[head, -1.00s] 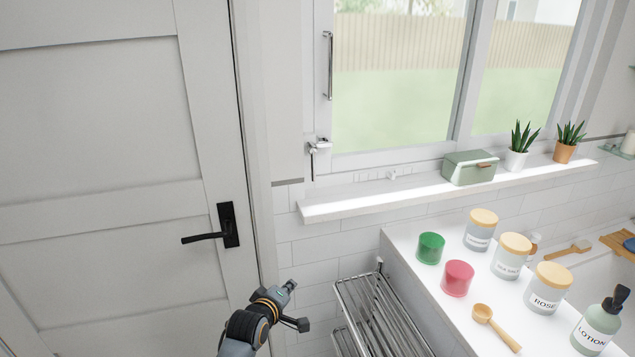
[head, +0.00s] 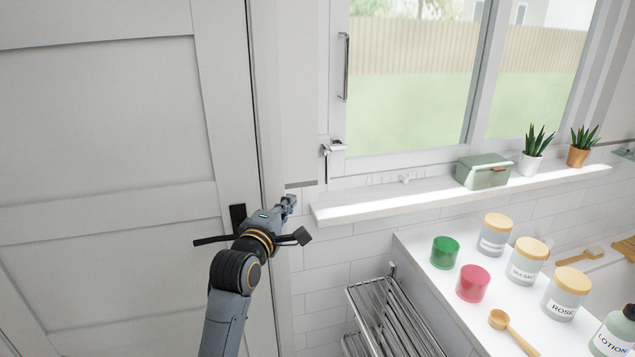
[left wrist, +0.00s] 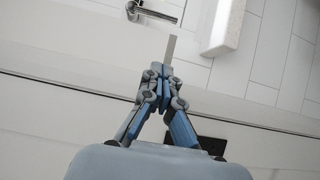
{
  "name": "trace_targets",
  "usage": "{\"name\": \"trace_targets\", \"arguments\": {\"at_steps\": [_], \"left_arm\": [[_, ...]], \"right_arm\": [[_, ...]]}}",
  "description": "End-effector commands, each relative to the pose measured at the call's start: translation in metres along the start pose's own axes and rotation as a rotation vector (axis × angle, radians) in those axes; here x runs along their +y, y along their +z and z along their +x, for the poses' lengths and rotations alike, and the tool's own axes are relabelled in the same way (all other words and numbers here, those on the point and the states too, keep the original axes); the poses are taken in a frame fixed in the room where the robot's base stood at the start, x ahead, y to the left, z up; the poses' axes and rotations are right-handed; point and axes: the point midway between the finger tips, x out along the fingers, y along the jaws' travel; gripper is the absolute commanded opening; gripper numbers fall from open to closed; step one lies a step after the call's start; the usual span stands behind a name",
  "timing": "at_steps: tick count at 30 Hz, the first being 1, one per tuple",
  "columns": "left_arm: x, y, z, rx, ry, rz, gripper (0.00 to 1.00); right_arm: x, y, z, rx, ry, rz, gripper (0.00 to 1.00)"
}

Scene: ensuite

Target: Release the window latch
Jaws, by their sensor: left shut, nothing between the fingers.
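The window latch (head: 333,147) is a small silver fitting on the lower left corner of the white window frame, with a lever hanging down from it. It also shows at the top of the left wrist view (left wrist: 152,12), partly cut off by the edge. My left gripper (head: 290,200) is below and left of the latch in the head view, in front of the wall beside the door. Its fingertips are together and empty, as the left wrist view also shows (left wrist: 160,70). It appears apart from the latch. My right gripper is not in view.
The white sill (head: 350,212) juts out right of my left gripper, with a green box (head: 482,171) and potted plants on it. A black door handle (head: 215,239) is behind my left arm. A metal rack (head: 385,310) and a counter with jars stand lower right.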

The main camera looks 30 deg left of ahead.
Motion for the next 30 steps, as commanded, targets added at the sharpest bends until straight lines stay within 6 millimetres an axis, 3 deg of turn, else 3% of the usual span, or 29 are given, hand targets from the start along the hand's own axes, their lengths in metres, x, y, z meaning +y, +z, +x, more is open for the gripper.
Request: {"name": "trace_targets", "arguments": {"at_steps": [15,21,30], "left_arm": [[0.004,0.004,0.097,-0.001,0.0,0.0,0.0],[0.002,0.023,0.114,0.0,0.0,-0.002,0.0],[0.0,0.029,0.119,0.0,0.0,0.001,0.0]], "right_arm": [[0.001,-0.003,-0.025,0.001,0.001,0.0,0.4],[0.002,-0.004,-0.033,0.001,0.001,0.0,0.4],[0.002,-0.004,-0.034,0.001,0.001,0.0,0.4]]}}
